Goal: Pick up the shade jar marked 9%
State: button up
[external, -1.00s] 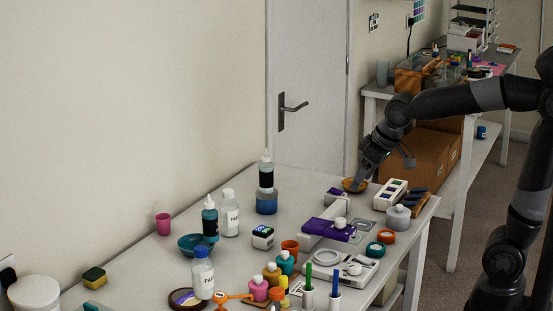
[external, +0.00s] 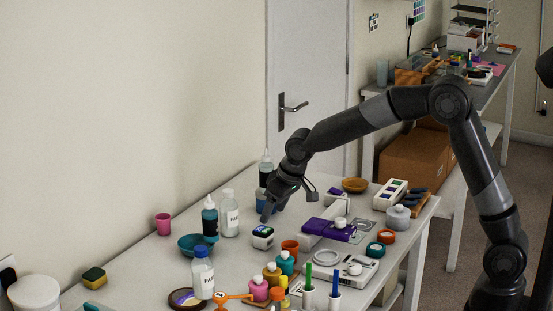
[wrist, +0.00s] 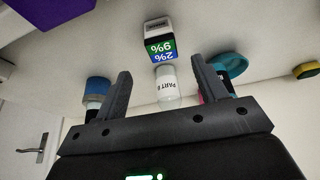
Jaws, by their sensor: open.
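Several small shade jars stand at the front of the table in the external view: a pink jar (external: 257,291), an amber jar (external: 272,276) and a teal jar (external: 286,264). Their marks are too small to read, so I cannot tell which is 9%. A small white box (external: 262,238) has a dark face; in the wrist view the box (wrist: 159,40) shows upside-down percent figures on blue and green. My gripper (external: 267,214) is open and empty, above and just behind this box. Its spread fingers (wrist: 162,72) show in the wrist view. No shade jar shows there.
A PART B bottle (wrist: 168,85) and teal bowl (external: 196,245) stand left of the gripper in the external view. A blue container (external: 280,203) is behind it.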

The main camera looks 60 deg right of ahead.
aim_at(265, 230)
jog(key=x, duration=1)
jog(key=shift+s+a, duration=0.15)
jog(key=c, duration=1)
jog(key=shift+c, duration=0.6)
jog(key=shift+r, duration=0.15)
